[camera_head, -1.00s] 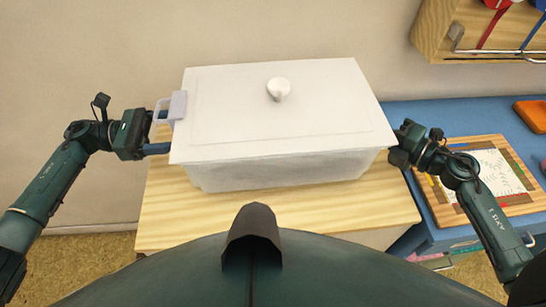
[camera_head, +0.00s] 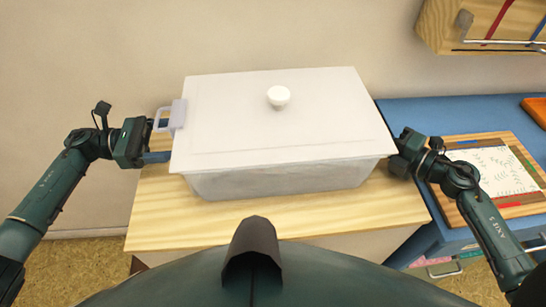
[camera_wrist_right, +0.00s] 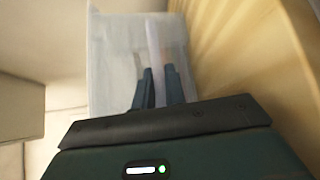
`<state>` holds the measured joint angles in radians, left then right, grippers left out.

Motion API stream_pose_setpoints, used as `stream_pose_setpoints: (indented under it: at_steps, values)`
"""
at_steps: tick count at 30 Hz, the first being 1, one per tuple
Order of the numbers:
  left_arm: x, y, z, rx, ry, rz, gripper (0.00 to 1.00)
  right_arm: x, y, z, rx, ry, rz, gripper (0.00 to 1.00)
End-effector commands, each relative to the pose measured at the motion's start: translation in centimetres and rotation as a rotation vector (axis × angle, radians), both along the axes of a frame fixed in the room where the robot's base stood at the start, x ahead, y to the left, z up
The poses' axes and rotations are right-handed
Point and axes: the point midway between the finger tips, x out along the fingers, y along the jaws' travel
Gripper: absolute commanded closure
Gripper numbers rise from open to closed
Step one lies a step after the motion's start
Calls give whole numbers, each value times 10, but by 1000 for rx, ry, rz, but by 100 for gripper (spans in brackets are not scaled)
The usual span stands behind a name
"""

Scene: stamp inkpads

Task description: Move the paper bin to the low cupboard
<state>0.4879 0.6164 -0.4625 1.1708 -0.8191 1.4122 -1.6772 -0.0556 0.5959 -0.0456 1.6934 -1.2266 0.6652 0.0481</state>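The paper bin is a white lidded box (camera_head: 250,130) with a round knob on top, level between my two grippers over the pale wooden top of the low cupboard (camera_head: 165,225). I cannot tell whether it rests on the cupboard or hangs just above. My left gripper (camera_head: 158,156) is at the bin's left end, its fingers partly hidden by the handle (camera_head: 178,114). My right gripper (camera_head: 392,160) is at the right end. In the right wrist view its fingers (camera_wrist_right: 158,85) close on a pale handle strip of the bin (camera_wrist_right: 153,45).
A blue table (camera_head: 425,115) stands right of the cupboard, with a wooden framed board (camera_head: 468,213) and an orange item (camera_head: 535,108) on it. A wooden wall shelf (camera_head: 440,25) hangs above it. A wall is close behind the bin.

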Motion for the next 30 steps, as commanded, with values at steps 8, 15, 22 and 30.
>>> stream_pose_setpoints:
  at_steps: [8, 15, 22, 30]
  values:
    - [0, 0, 1, 1, 0, 0, 6, 0, 0, 2, 0, 0, 0, 68]
    - [0, 2, 1, 2, 1, 1, 6, 0, 0, 1, 0, 0, 0, 68]
    - [-1, 34, 1, 3, 1, 5, 6, 0, 0, 1, 1, 0, 1, 68]
    - [-3, 91, 1, 3, 1, 5, 6, 0, 0, 1, 1, 0, 1, 68]
